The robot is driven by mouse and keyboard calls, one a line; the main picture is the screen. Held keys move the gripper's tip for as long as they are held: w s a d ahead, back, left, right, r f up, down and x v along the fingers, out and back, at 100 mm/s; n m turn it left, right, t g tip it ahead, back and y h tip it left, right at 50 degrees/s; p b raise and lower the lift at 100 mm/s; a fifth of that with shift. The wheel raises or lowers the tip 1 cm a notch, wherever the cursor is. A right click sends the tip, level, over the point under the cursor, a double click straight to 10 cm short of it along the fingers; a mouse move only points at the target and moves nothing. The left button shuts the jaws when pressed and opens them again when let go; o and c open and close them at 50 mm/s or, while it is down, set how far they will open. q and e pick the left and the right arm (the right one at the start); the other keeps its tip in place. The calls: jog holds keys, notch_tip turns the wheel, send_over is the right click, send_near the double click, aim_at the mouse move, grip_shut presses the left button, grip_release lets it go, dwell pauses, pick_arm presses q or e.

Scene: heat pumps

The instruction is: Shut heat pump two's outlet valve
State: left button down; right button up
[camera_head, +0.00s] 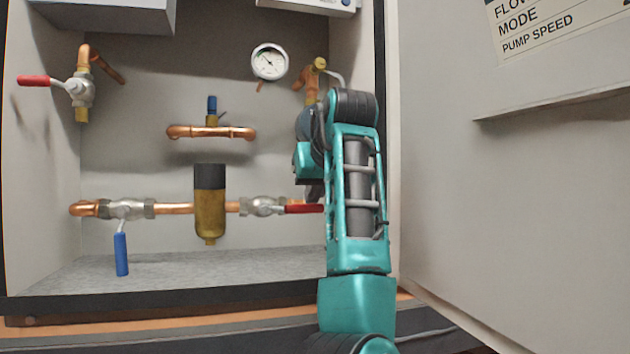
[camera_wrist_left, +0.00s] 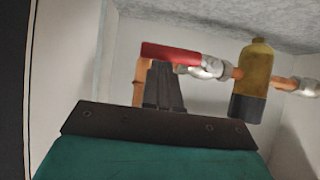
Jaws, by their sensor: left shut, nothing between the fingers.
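A valve with a red lever (camera_head: 303,209) sits on the lower pipe, right of the brass filter; its lever lies along the pipe. In the left wrist view, which is upside down, the red lever (camera_wrist_left: 172,52) crosses at the fingertips of my left gripper (camera_wrist_left: 162,68). The fingers are shut and empty; I cannot tell whether they touch the lever. In the head view my left gripper (camera_head: 314,190) is mostly hidden behind my teal arm. Another red-lever valve (camera_head: 78,88) is at upper left, its lever sideways. No label shows which valve is heat pump two's outlet.
A blue-lever valve (camera_head: 122,252) hangs its lever down at lower left. The brass filter (camera_head: 209,205) with black top, a gauge (camera_head: 269,62) and a small blue-topped fitting (camera_head: 212,110) are near. A grey panel (camera_head: 510,200) stands to the right. The cabinet floor (camera_head: 170,270) is clear.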

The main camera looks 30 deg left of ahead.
pick_arm(q)
jog(key=shift+f, duration=0.15)
pick_arm(e)
jog(key=shift+f, duration=0.15)
pick_arm(q)
jog(key=shift+d+f+b, duration=0.1)
jog(key=shift+b, duration=0.2)
pick_arm(e)
jog(key=shift+s+d+f, duration=0.15)
jog(key=shift+s+d, duration=0.05)
